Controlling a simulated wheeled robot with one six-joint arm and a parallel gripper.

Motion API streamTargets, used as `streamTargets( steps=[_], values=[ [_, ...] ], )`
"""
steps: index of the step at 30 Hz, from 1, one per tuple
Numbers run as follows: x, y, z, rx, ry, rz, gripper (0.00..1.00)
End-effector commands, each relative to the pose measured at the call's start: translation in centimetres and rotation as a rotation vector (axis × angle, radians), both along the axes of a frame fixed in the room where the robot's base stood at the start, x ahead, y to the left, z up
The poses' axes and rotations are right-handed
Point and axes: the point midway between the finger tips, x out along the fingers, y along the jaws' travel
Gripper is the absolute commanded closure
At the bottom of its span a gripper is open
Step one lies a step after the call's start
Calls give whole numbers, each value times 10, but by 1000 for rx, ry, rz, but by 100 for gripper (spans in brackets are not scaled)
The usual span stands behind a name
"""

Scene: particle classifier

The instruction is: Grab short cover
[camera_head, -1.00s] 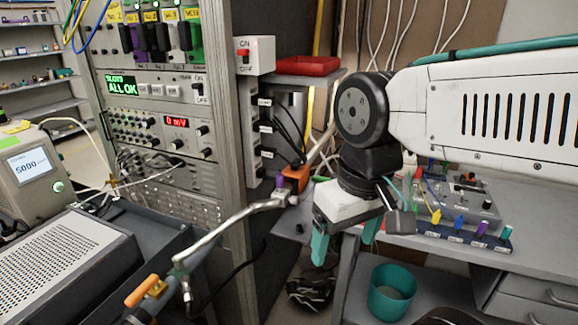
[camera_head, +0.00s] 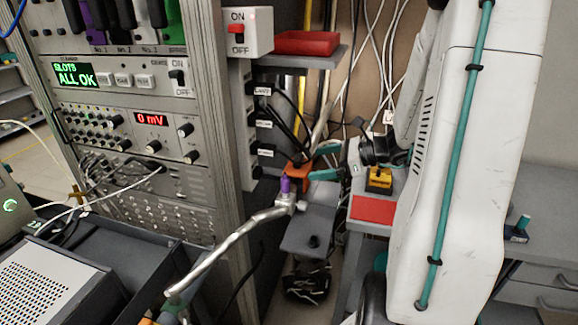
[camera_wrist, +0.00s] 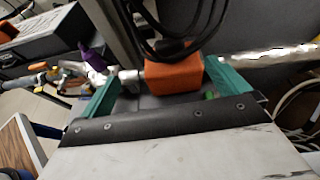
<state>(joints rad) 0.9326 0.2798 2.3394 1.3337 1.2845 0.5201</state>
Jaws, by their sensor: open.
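I cannot tell for sure which part is the short cover. An orange block (camera_head: 298,173) sits at the end of a metal pipe (camera_head: 232,232), beside the rack; it also shows in the wrist view (camera_wrist: 172,75). A purple cap (camera_head: 285,185) stands upright on the pipe fitting, and in the wrist view it is at the left (camera_wrist: 93,57). My gripper (camera_head: 315,164) is open, with teal fingers just right of the orange block. In the wrist view the block lies between the fingers of my gripper (camera_wrist: 163,73); I cannot tell whether they touch it.
The rack's grey upright (camera_head: 222,130) stands close left. Black cables hang over the orange block. A grey shelf (camera_head: 308,235) is below, with a dark object under it. A red tray (camera_head: 306,43) sits above, and a bench with drawers (camera_head: 540,277) stands right.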

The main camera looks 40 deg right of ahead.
Motion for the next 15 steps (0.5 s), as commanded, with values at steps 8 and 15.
streamTargets(
  steps=[8,15],
  values=[
    [18,1,-12,32,5,-46,0],
    [46,20,-19,31,5,-42,0]
  ],
)
